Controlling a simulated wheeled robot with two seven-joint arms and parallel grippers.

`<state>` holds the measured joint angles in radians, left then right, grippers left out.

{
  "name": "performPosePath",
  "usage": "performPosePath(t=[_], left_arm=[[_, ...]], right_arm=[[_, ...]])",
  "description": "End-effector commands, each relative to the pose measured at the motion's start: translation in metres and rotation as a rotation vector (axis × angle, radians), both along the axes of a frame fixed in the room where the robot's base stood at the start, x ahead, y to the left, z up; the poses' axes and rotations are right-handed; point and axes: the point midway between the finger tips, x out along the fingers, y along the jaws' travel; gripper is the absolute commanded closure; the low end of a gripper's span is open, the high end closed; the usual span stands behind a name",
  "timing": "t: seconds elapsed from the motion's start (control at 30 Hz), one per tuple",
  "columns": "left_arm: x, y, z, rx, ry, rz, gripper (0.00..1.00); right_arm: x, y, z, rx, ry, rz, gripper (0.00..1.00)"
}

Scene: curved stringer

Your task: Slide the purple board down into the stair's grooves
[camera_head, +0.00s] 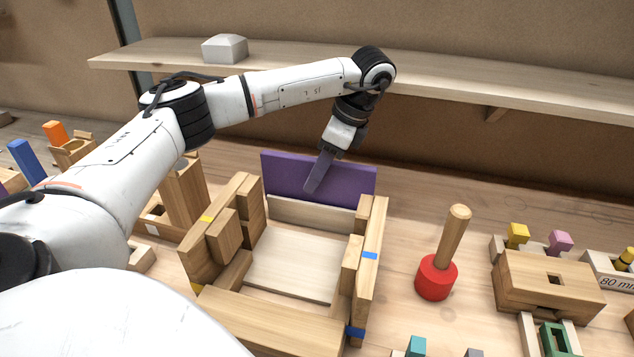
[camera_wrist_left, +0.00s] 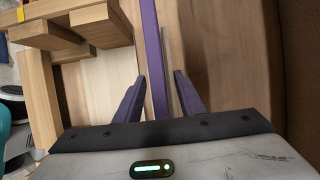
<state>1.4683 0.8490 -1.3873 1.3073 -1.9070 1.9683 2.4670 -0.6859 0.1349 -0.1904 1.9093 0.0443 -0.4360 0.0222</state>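The purple board (camera_head: 281,172) stands upright on its long edge at the back of the wooden stair (camera_head: 374,240), just behind a pale riser board (camera_head: 300,215). Its lower edge is hidden, so I cannot tell how deep it sits in the grooves. My left gripper (camera_head: 314,186) reaches down over the board's top from above; one purple-grey finger shows in front of it. In the left wrist view, the board (camera_wrist_left: 154,50) runs between the two spread fingers of the left gripper (camera_wrist_left: 159,76), with gaps on both sides. My right gripper is not in view.
A red mallet (camera_head: 436,277) with a wooden handle stands right of the stair. A wooden block fixture (camera_head: 545,287) with small coloured pieces is further right. A shelf (camera_head: 460,83) with a grey block (camera_head: 225,49) runs along the back wall. Wooden blocks stand left of the stair.

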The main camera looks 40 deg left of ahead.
Motion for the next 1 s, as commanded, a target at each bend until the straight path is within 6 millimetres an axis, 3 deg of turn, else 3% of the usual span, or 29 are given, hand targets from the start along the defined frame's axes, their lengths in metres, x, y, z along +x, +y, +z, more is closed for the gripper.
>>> performPosePath(t=[0.2,0.43,0.67,1.0], left_arm=[[-0.005,0.006,-0.024,0.001,0.005,-0.004,0.64],[-0.004,0.007,-0.026,0.001,0.002,-0.004,0.64],[-0.004,0.006,-0.026,0.001,0.003,-0.003,1.0],[-0.004,0.006,-0.025,0.0,0.001,-0.003,1.0]], right_arm=[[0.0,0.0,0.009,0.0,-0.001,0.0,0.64],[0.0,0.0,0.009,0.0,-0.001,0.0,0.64],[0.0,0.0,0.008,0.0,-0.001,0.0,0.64],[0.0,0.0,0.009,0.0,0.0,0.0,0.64]])
